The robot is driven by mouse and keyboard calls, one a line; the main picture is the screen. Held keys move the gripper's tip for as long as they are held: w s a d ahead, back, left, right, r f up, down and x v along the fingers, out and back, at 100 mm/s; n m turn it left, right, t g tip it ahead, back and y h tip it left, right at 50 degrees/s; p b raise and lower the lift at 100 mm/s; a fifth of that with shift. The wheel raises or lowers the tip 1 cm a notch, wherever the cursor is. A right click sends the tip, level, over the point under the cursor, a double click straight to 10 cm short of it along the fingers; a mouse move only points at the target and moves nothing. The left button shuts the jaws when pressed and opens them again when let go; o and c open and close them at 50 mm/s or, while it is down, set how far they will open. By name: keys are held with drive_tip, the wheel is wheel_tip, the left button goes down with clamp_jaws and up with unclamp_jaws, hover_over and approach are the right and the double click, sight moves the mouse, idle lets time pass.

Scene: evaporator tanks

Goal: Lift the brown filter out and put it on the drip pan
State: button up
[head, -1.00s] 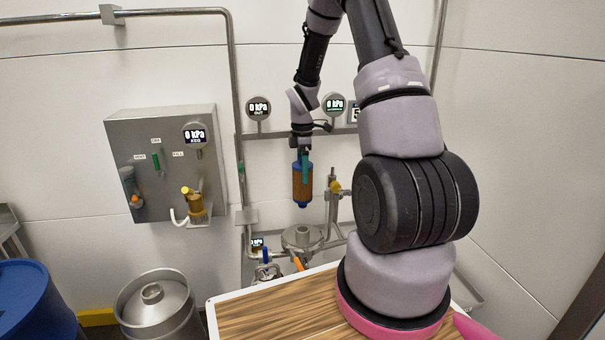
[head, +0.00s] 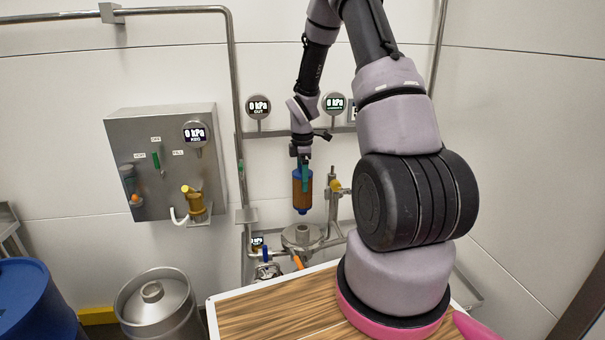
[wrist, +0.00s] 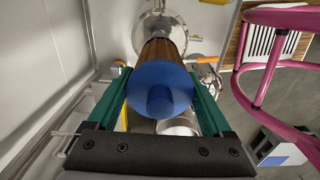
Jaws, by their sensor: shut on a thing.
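The brown filter (head: 302,199) has blue end caps and hangs roughly upright from my gripper (head: 304,178). In the wrist view, its blue cap (wrist: 160,85) sits between the green fingers of my gripper (wrist: 160,100), which are shut on it. Its brown body points away from the camera. In the head view, the filter is above the round steel housing (head: 301,236), with a gap between its lower cap and the housing. The housing also shows in the wrist view (wrist: 163,22), partly hidden behind the filter. I cannot make out the drip pan with certainty.
A steel control box (head: 165,160) is on the wall to the left. A keg (head: 155,305) and a blue drum (head: 35,300) stand lower left. My arm hides much of the right.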

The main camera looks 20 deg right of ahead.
drive_tip(key=shift+f, duration=2.15)
